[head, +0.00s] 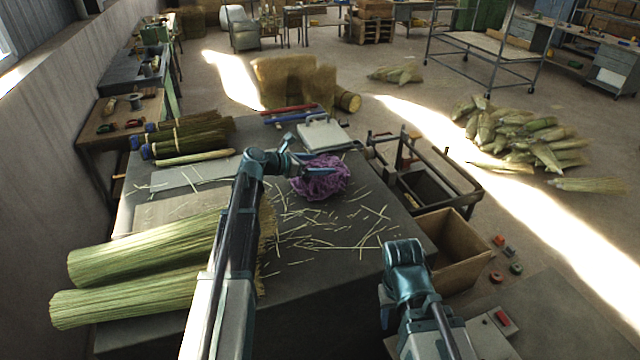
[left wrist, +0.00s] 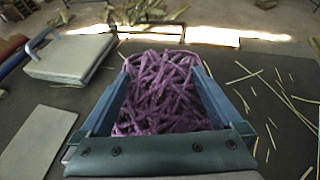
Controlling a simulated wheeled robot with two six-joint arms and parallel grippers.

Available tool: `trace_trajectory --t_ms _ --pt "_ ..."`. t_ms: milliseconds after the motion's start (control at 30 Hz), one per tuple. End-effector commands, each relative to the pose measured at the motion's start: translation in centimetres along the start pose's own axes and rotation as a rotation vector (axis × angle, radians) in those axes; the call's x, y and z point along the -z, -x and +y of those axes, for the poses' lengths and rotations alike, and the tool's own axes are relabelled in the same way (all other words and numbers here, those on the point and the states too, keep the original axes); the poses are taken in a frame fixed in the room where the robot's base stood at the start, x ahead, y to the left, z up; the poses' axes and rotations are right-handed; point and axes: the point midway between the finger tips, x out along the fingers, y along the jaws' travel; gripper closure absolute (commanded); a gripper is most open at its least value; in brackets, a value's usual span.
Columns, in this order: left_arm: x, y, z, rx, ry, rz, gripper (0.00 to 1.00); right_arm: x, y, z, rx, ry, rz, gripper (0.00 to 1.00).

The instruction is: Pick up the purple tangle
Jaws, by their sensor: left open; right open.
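The purple tangle (head: 322,178) is a loose heap of purple strands on the dark table (head: 330,256). My left gripper (head: 312,170) is open over it at the tangle's left side in the head view. In the left wrist view the tangle (left wrist: 162,92) fills the space between the two blue fingers of my left gripper (left wrist: 160,75). I cannot tell whether the fingers touch it. My right arm is at the lower right of the head view, by the table's right edge, and its gripper's fingertips are hidden there.
A pale flat press-like board with a handle (head: 325,134) stands just behind the tangle. Large green straw bundles (head: 145,247) lie at the table's left. Loose straws are scattered around. A wooden box (head: 455,242) and a dark frame (head: 425,180) stand right of the table.

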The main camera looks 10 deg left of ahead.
Motion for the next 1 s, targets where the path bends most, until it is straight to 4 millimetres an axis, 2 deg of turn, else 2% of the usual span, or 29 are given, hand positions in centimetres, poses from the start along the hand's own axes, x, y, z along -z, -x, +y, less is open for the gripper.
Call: trace_trajectory --t_ms 67,267,367,833,1000 --pt "0.11 -0.91 0.12 -0.001 -0.001 0.0 0.0 0.03 -0.45 -0.04 0.0 0.0 0.0 0.51" --pt "-0.02 -0.92 0.05 -0.002 0.0 0.0 0.0 0.03 -0.32 -0.03 0.0 -0.001 0.0 0.51" --pt "-0.02 -0.91 0.05 -0.002 0.0 0.0 0.14 0.03 -0.32 -0.03 0.0 0.0 0.0 0.51" --pt "-0.02 -0.91 0.04 -0.001 -0.001 0.0 0.99 0.02 -0.32 -0.03 0.0 0.0 0.0 0.51" --pt "-0.03 -0.91 0.05 -0.001 0.0 0.0 1.0 0.02 -0.32 -0.03 0.0 0.0 0.0 0.51"
